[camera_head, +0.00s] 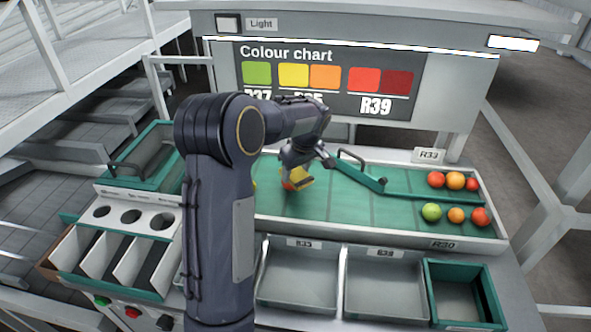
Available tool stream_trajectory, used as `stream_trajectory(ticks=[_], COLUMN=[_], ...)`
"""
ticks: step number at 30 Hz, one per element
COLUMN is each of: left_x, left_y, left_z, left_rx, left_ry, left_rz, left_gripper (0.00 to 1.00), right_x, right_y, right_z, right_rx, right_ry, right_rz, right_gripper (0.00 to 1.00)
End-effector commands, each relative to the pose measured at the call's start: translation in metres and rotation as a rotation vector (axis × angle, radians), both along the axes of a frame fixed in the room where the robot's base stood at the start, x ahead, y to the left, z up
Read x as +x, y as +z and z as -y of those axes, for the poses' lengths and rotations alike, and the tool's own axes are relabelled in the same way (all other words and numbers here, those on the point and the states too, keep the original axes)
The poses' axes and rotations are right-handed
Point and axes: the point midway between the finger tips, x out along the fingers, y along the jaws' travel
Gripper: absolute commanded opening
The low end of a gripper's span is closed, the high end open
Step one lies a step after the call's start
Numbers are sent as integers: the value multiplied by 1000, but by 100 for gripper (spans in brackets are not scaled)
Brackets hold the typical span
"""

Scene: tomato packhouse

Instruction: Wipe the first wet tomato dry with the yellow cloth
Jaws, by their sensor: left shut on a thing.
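My left gripper (303,172) is over the green sorting belt, shut on the yellow cloth (299,180). A red tomato (288,186) shows in part at the left of the cloth, very close to it or touching; I cannot tell which. Most of this tomato is hidden by the cloth and the gripper. A sliver of something yellow (254,184) shows beside my left forearm. Whether any tomato is wet is too small to see. My right gripper is not in view.
Several red, orange and green tomatoes (431,212) lie at the belt's right end. A curved green guide bar (362,171) crosses the belt. Grey trays (385,262) and a green-rimmed crate (430,290) stand in front. A white panel with round holes (131,217) stands left.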

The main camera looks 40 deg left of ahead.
Motion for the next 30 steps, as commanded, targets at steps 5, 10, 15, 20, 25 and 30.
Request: stream_trajectory(ticks=[5, 10, 15, 20, 25, 30], left_x=[0, 3, 5, 7, 10, 12], left_y=[0, 1, 1, 1, 1, 1], left_z=[-1, -9, -17, -25, -33, -40], left_rx=[-1, -1, 0, 0, -1, 0], left_ry=[0, 1, 0, 0, 2, 0], left_rz=[0, 0, 0, 0, 0, 0], left_gripper=[34, 34, 34, 34, 34, 34], right_x=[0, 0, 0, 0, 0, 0], right_y=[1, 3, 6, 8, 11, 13], right_z=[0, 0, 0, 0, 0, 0], right_rx=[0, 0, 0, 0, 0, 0], right_ry=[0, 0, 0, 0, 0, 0], right_rz=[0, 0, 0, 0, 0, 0], right_gripper=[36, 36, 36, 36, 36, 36])
